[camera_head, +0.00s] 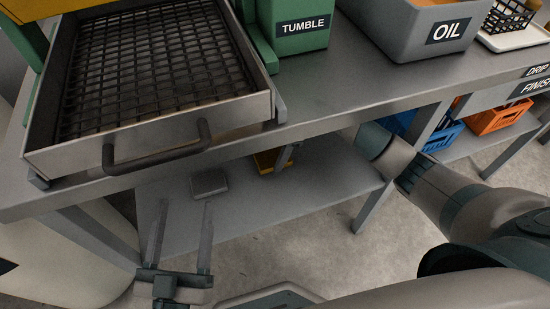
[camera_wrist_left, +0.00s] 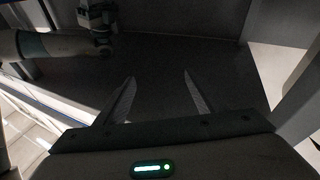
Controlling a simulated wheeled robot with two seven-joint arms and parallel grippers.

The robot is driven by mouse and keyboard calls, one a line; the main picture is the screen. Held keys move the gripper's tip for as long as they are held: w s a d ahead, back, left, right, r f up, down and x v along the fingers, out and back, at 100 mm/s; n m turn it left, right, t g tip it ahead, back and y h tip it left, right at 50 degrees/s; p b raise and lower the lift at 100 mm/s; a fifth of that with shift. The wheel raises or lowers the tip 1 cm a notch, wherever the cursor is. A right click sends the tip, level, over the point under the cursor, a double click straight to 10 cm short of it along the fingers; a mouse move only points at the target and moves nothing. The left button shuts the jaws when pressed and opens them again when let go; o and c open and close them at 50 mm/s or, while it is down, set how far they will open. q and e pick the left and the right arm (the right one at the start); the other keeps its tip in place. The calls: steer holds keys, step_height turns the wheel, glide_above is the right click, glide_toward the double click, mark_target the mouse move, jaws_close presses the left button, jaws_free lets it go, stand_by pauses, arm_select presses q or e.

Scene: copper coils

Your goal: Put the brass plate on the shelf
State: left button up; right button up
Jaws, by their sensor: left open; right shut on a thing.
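A small yellow-orange piece, which looks like the brass plate (camera_head: 266,163), shows under the bench, just above or on the grey lower shelf (camera_head: 290,205). My right gripper (camera_head: 284,157) reaches under the bench top from the right and is shut on this piece. The bench edge hides part of the piece and of the gripper, and I cannot tell whether the piece touches the shelf. My left gripper (camera_head: 185,204) is open and empty in front of the shelf's left part. In the left wrist view, its fingers (camera_wrist_left: 159,95) point at a dark surface, and my right arm shows at top left.
A grey square block (camera_head: 209,183) lies on the lower shelf beyond my left gripper. A mesh tray (camera_head: 150,140) with a handle, a green TUMBLE box (camera_head: 300,40) and a grey OIL bin (camera_head: 410,40) stand on the bench. Blue (camera_head: 443,137) and orange crates (camera_head: 497,118) sit below at right.

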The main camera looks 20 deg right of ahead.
mark_target(276, 157)
arm_select(q)
steer(key=shift+s+r+t+h+b, duration=0.15)
steer(key=shift+s+r+t, duration=0.2)
steer(key=shift+r, duration=0.2)
steer(key=shift+s+r+t+h+b, duration=0.1)
steer(key=shift+s+r+t, duration=0.15)
steer(key=shift+r, duration=0.3)
steer(key=shift+s+r+t+h+b, duration=0.15)
steer(key=shift+s+r+t, duration=0.1)
steer(key=shift+r+t, duration=0.25)
arm_select(e)
steer(key=shift+f, duration=1.45)
steer(key=shift+f, duration=0.1)
steer(key=o, duration=1.5)
